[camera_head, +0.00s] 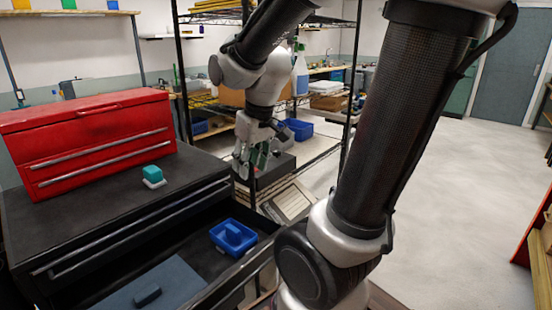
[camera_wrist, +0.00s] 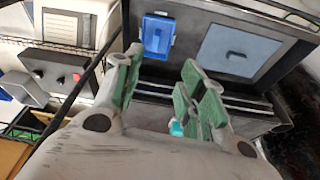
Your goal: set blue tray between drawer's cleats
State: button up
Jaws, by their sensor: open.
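The blue tray (camera_head: 229,252), with a raised blue grip in its middle, sits in the open drawer (camera_head: 200,252) of the black cabinet, toward its right end. The tray also shows at the top of the wrist view (camera_wrist: 168,28). My gripper (camera_head: 249,166) is beyond the drawer and above it, apart from the tray. In the wrist view its green-padded fingers (camera_wrist: 160,82) are spread with nothing between them.
A grey-blue panel (camera_head: 175,288) with a dark grip lies left of the tray in the drawer. A red toolbox (camera_head: 85,135) and a teal block on a white base (camera_head: 153,174) stand on the cabinet top. A wire rack (camera_head: 187,100) stands behind.

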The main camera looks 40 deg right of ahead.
jog(key=s+r+t, duration=0.1)
jog(key=s+r, duration=0.4)
jog(key=s, duration=0.5)
jog(key=shift+s+d+r+m, duration=0.25)
jog(key=shift+m, duration=0.15)
dwell(1.4)
